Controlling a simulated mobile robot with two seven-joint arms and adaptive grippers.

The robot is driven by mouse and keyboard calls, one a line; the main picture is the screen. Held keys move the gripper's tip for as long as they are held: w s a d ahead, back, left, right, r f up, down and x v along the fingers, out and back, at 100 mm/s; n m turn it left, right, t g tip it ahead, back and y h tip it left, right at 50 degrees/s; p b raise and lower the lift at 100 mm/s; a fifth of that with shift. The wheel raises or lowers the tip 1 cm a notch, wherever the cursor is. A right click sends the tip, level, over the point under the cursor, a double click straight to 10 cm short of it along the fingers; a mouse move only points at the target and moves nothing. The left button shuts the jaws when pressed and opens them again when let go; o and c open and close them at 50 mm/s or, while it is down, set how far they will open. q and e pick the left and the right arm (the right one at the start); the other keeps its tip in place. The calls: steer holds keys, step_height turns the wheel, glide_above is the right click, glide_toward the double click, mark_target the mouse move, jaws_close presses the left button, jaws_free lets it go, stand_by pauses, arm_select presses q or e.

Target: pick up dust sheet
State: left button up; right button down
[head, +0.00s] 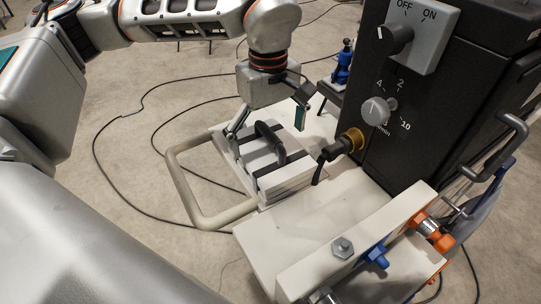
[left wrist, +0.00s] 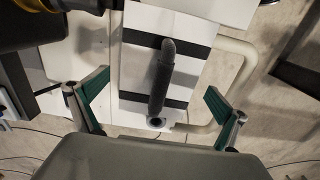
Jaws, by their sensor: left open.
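A white, flat, layered piece with two black bands, apparently the dust sheet (head: 287,184), lies on the light bench beside the dark machine. A dark upright loop handle (head: 269,143) stands on its top. In the left wrist view, the white piece (left wrist: 135,70) and the handle (left wrist: 161,78) lie between my fingers. My left gripper (head: 268,120) is open above the piece, its green-padded fingers on either side of the handle and apart from it. It also shows in the left wrist view (left wrist: 155,98). My right gripper is not in view.
A dark machine box (head: 400,100) with a switch and dial stands close on the right. A black lever (head: 334,152) juts from it towards the piece. A beige tube frame (head: 183,190) curves around the left side. Cables (head: 110,180) cross the floor.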

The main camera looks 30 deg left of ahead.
mark_target(270, 148)
arm_select(q)
step_height(270, 148, down, 4)
steer(key=shift+f, duration=0.15)
steer(key=shift+d, duration=0.1)
steer(key=shift+c, duration=0.4)
steer(key=c, duration=1.4)
